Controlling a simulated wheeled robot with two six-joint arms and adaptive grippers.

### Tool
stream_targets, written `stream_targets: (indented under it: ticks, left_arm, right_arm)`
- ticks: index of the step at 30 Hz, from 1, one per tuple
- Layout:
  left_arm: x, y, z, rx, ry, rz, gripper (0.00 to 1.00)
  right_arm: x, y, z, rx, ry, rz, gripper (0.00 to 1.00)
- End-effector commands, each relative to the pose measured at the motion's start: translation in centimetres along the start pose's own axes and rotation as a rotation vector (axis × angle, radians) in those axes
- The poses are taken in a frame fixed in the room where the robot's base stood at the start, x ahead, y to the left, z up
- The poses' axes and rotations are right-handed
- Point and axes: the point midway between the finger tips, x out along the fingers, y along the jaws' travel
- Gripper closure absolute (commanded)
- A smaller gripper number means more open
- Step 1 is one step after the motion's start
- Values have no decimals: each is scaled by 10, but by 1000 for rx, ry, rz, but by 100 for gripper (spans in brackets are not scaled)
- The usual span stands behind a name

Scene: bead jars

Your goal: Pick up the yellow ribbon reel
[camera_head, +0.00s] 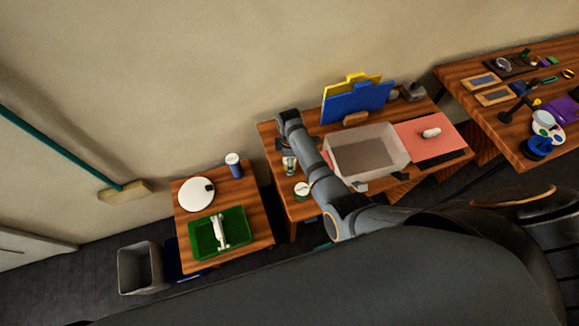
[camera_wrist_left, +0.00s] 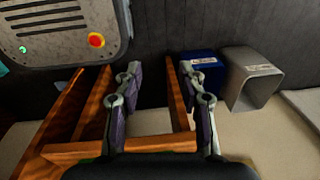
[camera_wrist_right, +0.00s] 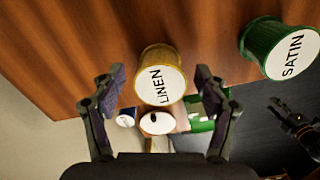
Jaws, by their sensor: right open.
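The yellow ribbon reel (camera_wrist_right: 164,82), with a white end marked LINEN, stands at the table edge in the right wrist view. My right gripper (camera_wrist_right: 158,84) is open, its fingers apart on either side of the reel in the picture. I cannot tell whether the reel is between the fingertips. In the head view the reel (camera_head: 289,165) is small, beside my arm. A green reel (camera_wrist_right: 280,50) marked SATIN stands to its right; it also shows in the head view (camera_head: 301,189). My left gripper (camera_wrist_left: 158,76) is open and empty, away from the reels.
A translucent bin (camera_head: 397,170) and a pink mat (camera_head: 425,150) lie right of the reels. Blue and yellow folders (camera_head: 357,103) stand behind. A small table left holds a green tray (camera_head: 237,241), white plate (camera_head: 190,195) and blue jar (camera_head: 235,170). A grey waste bin (camera_head: 140,270) stands beside it.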

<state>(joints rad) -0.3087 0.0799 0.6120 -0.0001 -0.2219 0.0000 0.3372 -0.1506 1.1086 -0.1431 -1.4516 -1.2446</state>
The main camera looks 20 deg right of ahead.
Motion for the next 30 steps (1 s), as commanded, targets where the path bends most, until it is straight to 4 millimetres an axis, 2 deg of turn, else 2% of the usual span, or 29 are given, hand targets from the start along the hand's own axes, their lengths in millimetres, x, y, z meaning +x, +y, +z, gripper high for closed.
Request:
stream_targets:
  ticks: [4,9,17,25,30]
  left_arm:
    - [-2,0,-9,0,13,0,60]
    - [-3,-1,-16,-1,25,0,60]
    - [-2,-1,-16,-1,24,-1,60]
    - [-3,-1,-13,-1,20,-1,60]
    - [-4,-1,-13,-1,19,-1,60]
  right_arm:
    - [-3,0,0,0,0,1,26]
    - [-3,0,0,0,1,1,49]
    - [-2,0,0,0,1,1,85]
    - [-4,0,0,0,1,1,85]
    - [-22,2,-1,0,2,4,85]
